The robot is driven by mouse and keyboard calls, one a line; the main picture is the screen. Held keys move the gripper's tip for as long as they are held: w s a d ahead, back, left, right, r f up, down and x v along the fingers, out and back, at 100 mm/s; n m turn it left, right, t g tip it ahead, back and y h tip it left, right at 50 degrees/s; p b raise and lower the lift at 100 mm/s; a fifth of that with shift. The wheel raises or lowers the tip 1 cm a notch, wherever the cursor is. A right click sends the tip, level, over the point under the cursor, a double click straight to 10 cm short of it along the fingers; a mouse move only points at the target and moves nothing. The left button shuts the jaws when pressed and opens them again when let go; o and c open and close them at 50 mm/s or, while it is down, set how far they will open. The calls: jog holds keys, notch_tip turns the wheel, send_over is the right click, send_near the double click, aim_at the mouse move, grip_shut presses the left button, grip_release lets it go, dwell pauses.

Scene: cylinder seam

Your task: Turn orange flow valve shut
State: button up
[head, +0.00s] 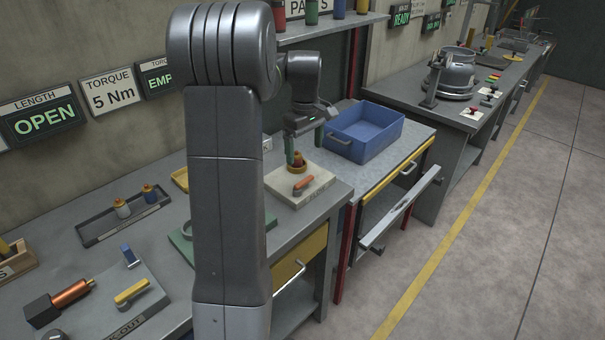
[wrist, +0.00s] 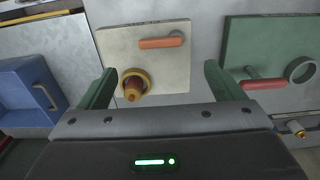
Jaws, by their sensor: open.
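The orange flow valve handle (head: 303,184) is a short lever on a pale square plate (head: 318,186) on the bench. My gripper (head: 293,153) is above the plate near that piece. In the wrist view my gripper (wrist: 160,85) is open and empty, its green fingers apart, with the handle beyond them.
A blue bin (head: 366,129) stands to the right of the plate. A green plate with a red lever (wrist: 262,83) and a ring lies beside the pale plate. A tray with two bottles (head: 122,214) and a plate with a yellow lever (head: 131,292) are further left.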

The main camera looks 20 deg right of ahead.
aim_at(304, 180)
notch_tip(304, 180, down, 10)
jog(key=shift+p, duration=0.4)
jog(key=shift+c, duration=0.2)
jog(key=c, duration=1)
